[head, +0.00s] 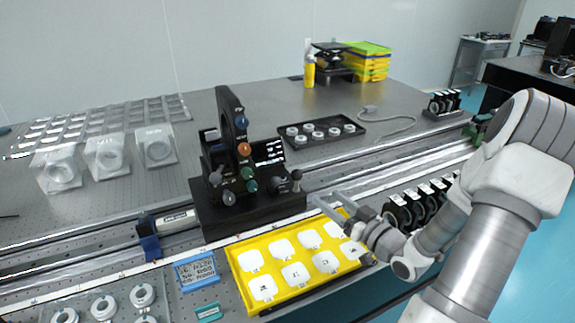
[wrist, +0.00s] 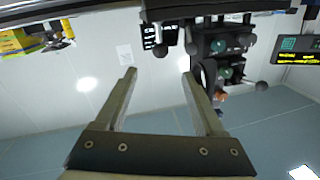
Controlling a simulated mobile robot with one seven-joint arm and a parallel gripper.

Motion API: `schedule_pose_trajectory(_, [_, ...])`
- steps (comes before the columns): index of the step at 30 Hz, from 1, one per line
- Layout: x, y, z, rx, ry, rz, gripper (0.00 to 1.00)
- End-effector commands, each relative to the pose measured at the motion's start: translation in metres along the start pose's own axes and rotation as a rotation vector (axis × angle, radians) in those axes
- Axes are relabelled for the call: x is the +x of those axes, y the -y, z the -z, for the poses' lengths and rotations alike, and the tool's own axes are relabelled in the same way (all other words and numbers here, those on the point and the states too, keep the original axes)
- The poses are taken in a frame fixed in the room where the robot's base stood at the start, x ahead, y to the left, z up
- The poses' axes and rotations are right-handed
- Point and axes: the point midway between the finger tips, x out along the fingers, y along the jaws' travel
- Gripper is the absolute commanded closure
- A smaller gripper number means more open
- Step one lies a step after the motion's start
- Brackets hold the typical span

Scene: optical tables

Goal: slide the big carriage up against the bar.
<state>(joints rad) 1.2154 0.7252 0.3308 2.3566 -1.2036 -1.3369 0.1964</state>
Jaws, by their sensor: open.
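The big carriage (head: 250,212) is a wide black block on the rail, with an upright black plate and several coloured knobs. It also shows at the upper right of the wrist view (wrist: 222,45), which looks upside down. A blue block (head: 148,242) with a pale cylinder (head: 176,220) beside it sits at the rail just left of the carriage. I cannot tell for sure which part is the bar. My gripper (head: 328,202) is open and empty, just right of the carriage's right end. Its two fingers (wrist: 158,72) show nothing between them but background wall.
A yellow tray (head: 240,283) with white pieces lies in front of the carriage. A row of black mounts (head: 415,203) stands near my arm. Behind the rail are a black tray (head: 350,139) of round parts and clear-covered mounts (head: 107,155). The rail right of the carriage looks clear.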

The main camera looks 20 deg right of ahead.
Motion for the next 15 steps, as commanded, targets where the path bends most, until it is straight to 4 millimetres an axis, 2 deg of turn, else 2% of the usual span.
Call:
schedule_pose_trajectory(5, [0.027,0.001,-0.001,-0.002,-0.001,0.005,0.29])
schedule_pose_trajectory(15, [0.101,0.001,-0.001,-0.003,-0.002,0.004,0.29])
